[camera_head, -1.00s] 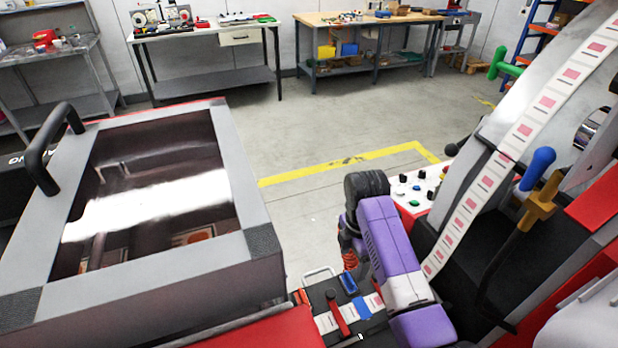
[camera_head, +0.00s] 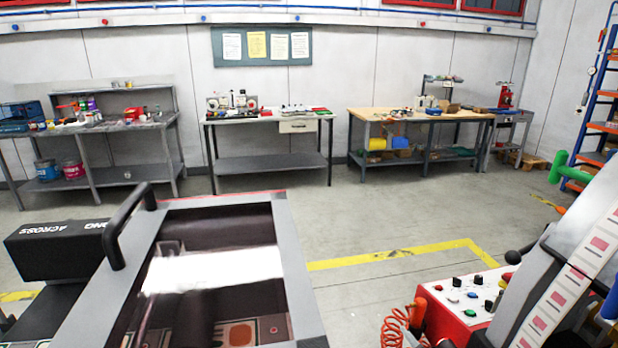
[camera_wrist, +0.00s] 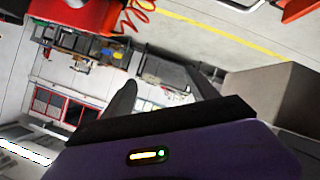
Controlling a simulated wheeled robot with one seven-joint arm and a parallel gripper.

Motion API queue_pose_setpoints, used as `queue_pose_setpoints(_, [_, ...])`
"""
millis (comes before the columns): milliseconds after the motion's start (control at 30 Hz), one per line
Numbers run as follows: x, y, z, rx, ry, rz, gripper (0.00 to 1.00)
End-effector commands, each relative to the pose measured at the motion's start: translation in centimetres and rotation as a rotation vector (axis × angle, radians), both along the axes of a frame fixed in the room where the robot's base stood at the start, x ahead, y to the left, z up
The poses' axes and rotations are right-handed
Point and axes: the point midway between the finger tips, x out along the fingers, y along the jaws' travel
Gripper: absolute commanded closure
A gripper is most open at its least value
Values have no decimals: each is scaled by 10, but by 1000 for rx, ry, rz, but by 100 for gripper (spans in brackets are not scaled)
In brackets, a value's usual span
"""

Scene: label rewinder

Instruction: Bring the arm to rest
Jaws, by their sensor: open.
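My gripper (camera_wrist: 162,88) shows only in the wrist view, with its two dark fingers spread apart. Nothing is seen between them, only the distant room. The purple wrist housing (camera_wrist: 180,155) with a small lit indicator fills the bottom of that view. The wrist view is turned over, with the floor at the top and the ceiling lamp at lower left. My arm does not show in the head view now, so its full pose is hidden.
A windowed machine cover (camera_head: 300,270) with a black handle stands front left. A control panel (camera_head: 465,300), a coiled red hose (camera_head: 395,325) and a label strip (camera_head: 560,300) are at right. Open floor (camera_head: 390,225) reaches back to the benches.

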Motion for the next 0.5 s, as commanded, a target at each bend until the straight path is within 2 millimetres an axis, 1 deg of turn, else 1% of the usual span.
queue_pose_setpoints(33, [-21,0,-4,49,-36,-24,32])
queue_pose_setpoints(167, [-70,-1,2,180,-142,-80,32])
queue_pose_setpoints(200, [-86,-1,5,217,-171,-94,32])
queue_pose_setpoints(267, [-110,-2,11,272,-212,-112,32])
queue_pose_setpoints(300, [-126,-3,14,305,-236,-123,32])
queue_pose_setpoints(367, [-151,-4,20,353,-270,-137,32])
queue_pose_setpoints(400, [-168,-5,25,384,-289,-145,32])
queue_pose_setpoints(467, [-193,-7,32,427,-319,-155,32])
queue_pose_setpoints(500, [-209,-7,37,454,-334,-161,32])
